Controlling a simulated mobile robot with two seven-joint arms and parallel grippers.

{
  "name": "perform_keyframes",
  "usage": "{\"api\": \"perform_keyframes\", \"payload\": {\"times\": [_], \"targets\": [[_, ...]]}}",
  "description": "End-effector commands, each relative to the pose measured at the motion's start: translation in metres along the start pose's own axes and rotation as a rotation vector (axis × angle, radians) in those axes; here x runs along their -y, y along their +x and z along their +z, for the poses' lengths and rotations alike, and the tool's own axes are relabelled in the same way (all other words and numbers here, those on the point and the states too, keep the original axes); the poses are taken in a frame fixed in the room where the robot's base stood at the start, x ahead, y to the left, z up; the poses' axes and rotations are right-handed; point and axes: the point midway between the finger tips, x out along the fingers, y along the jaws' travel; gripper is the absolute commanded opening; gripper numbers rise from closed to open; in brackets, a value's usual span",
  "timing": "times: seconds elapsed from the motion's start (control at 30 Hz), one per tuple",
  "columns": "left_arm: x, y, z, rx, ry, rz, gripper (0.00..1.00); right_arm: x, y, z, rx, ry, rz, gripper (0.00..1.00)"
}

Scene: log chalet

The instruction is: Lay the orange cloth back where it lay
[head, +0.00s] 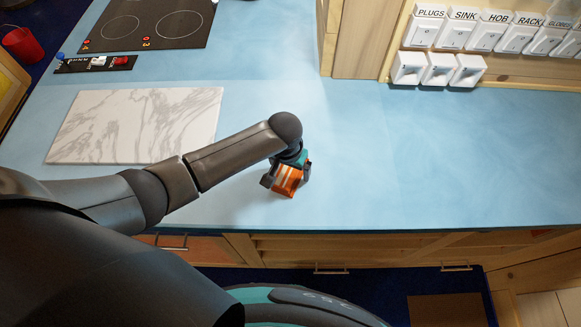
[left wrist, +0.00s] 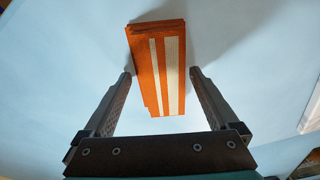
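The orange cloth (head: 288,181) is folded into a small thick stack with pale stripes. It is at the blue counter near its front edge, just right of the marble board. In the left wrist view the cloth (left wrist: 158,70) shows ahead of and between the fingertips, with a narrow gap on each side. My left gripper (head: 286,178) points down over the cloth with its fingers apart, one on either side of it. Its open fingers also show in the left wrist view (left wrist: 160,74). Whether the cloth touches the counter is hard to tell. My right gripper is not in view.
A white marble board (head: 138,125) lies on the counter at left. A black hob (head: 150,22) is behind it, with a small dark rack (head: 95,64) in front. Labelled white switches (head: 470,36) line the back right. The counter (head: 420,160) to the right is clear.

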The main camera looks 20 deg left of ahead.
Motion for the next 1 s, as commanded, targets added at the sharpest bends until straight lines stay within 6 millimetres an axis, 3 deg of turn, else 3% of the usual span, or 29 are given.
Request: {"api": "perform_keyframes", "payload": {"times": [0.27,0.47,1.0], "targets": [[0.000,-0.001,0.000,0.001,0.000,-0.001,1.00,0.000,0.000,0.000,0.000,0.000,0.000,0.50],[0.000,-0.015,-0.001,-0.001,0.000,0.000,1.00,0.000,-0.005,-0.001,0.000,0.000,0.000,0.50],[0.000,-0.107,-0.001,-0.001,0.000,0.000,1.00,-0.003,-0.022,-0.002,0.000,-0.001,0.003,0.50]]}}
